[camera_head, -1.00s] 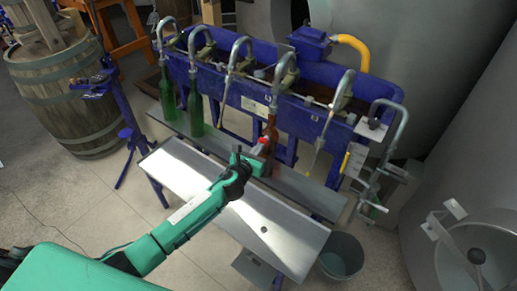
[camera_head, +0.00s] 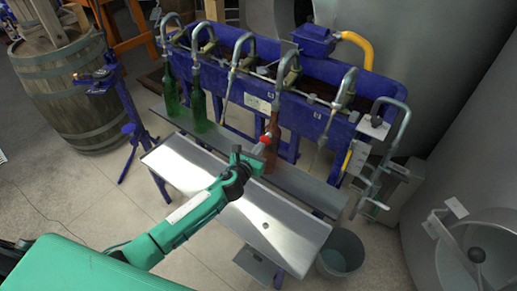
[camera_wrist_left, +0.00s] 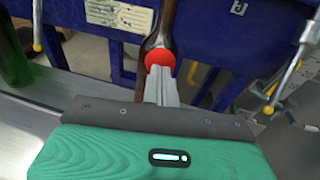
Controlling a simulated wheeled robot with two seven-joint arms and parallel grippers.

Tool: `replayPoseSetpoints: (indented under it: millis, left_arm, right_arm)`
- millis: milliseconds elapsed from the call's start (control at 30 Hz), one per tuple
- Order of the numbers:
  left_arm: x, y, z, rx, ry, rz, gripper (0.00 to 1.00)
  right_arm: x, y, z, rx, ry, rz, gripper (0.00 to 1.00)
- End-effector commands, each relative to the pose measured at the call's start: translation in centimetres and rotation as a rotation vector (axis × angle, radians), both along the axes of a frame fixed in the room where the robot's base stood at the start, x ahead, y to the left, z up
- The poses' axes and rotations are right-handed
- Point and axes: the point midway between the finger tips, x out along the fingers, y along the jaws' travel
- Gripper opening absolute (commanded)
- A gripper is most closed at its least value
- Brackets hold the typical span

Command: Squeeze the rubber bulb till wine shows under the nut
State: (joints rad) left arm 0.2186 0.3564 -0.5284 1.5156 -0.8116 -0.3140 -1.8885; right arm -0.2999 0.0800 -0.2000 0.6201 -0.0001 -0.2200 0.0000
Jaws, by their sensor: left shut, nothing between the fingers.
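A small red round piece, probably the rubber bulb (camera_head: 266,138), shows in front of the brown bottle (camera_head: 273,128) at the filler. In the left wrist view the red bulb (camera_wrist_left: 158,58) sits just beyond my fingertips, with the brown bottle neck (camera_wrist_left: 165,22) behind it. My left gripper (camera_head: 260,150) is shut with nothing between its fingers; its tips (camera_wrist_left: 160,75) point at the bulb and overlap its lower edge in the picture. Whether they touch it I cannot tell. I cannot make out the nut or any wine under it. My right gripper is not in view.
The blue filler trough (camera_head: 317,115) carries several curved metal spouts. Two green bottles (camera_head: 199,112) stand to the left. A metal tray (camera_head: 295,222) lies below my left arm. A grey bucket (camera_head: 340,252) stands at the right, and a barrel (camera_head: 70,95) at the far left.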

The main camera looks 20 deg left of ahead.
Motion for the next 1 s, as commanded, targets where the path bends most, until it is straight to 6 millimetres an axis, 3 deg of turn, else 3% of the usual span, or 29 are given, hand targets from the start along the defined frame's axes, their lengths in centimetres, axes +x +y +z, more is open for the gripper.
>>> replayPoseSetpoints:
  millis: [1000]
  left_arm:
    - [2.0,-0.4,-0.3,-0.001,0.0,-0.001,0.0]
  right_arm:
    - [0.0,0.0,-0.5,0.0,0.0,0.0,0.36]
